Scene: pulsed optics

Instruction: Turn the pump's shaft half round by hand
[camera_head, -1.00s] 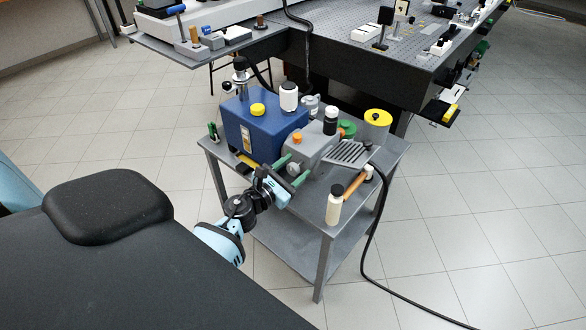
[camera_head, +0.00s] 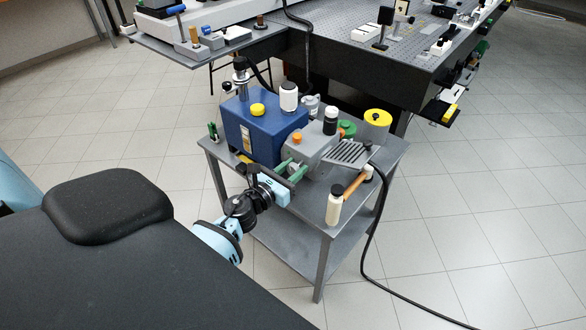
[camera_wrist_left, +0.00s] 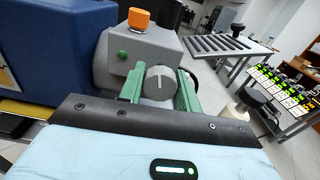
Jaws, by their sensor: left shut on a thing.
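The pump stands on the grey cart (camera_head: 325,205), with a blue body (camera_head: 250,135) and a grey housing (camera_head: 318,146). The pump's shaft ends in a round grey knob on the near face, clear in the left wrist view (camera_wrist_left: 159,84); a pale line on it runs about upright. My left gripper (camera_head: 292,170) has its green fingers on either side of the knob and is shut on it. The fingers also show in the left wrist view (camera_wrist_left: 160,90). Part of the knob's rim is hidden behind them. My right gripper is not in view.
An orange cap (camera_wrist_left: 139,18) sits on top of the grey housing. A black cable (camera_head: 367,250) hangs to the floor.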

